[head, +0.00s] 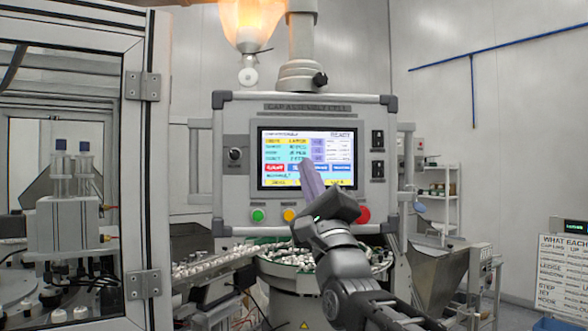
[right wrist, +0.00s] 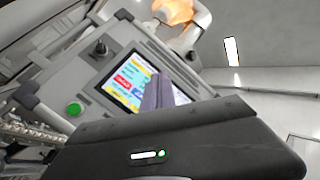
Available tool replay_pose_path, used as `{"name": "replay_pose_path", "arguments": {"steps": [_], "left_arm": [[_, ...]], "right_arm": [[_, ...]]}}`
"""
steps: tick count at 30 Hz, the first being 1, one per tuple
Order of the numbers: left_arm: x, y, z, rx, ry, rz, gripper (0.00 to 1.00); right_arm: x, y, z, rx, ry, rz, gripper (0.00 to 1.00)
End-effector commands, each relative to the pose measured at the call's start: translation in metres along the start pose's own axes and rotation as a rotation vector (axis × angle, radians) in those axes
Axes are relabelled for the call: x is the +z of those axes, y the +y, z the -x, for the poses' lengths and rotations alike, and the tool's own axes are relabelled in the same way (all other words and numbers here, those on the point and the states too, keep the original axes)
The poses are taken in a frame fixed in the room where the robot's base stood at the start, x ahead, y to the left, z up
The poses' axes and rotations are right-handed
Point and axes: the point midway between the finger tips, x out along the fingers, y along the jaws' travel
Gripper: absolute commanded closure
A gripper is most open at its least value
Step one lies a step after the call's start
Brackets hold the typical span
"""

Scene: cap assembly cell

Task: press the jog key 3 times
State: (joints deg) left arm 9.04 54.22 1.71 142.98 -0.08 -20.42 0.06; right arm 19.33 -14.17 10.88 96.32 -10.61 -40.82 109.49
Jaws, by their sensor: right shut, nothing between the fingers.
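The control panel (head: 235,200) hangs in the middle of the head view with a lit touchscreen (head: 280,142) showing coloured rows and a bottom row of keys. The row has a red key at the left and blue keys beside it; their lettering is too small to read surely. My right gripper (head: 308,165) is shut and empty, its fingers pointing up in front of the screen's lower middle and hiding part of the key row. In the right wrist view the fingers (right wrist: 157,92) overlap the screen (right wrist: 122,82). Contact with the glass cannot be told. My left gripper is out of view.
Below the screen are a green button (head: 258,215), a yellow button (head: 289,214) and a red button (head: 363,214). A selector knob (head: 235,154) sits left of the screen. A bowl of white caps (head: 275,256) lies below the panel. A glazed machine enclosure (head: 133,200) stands at left.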

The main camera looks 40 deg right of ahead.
Motion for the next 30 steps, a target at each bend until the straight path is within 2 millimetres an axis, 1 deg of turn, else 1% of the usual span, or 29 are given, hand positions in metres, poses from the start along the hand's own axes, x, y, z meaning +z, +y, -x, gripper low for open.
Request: {"name": "replay_pose_path", "arguments": {"steps": [7, 11, 17, 26, 30], "left_arm": [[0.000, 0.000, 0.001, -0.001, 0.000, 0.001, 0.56], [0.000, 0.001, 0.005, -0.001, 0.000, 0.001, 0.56], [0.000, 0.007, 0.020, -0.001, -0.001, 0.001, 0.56], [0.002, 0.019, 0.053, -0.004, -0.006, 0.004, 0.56], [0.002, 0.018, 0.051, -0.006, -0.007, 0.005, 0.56]], "right_arm": [[0.000, 0.001, -0.001, 0.002, 0.001, 0.002, 1.00], [-0.002, 0.002, -0.004, 0.002, 0.001, 0.003, 1.00], [-0.010, 0.009, -0.018, 0.003, 0.003, 0.003, 1.00], [-0.029, 0.028, -0.046, 0.004, 0.003, 0.003, 1.00], [-0.038, 0.039, -0.053, 0.002, 0.001, 0.002, 1.00]]}}
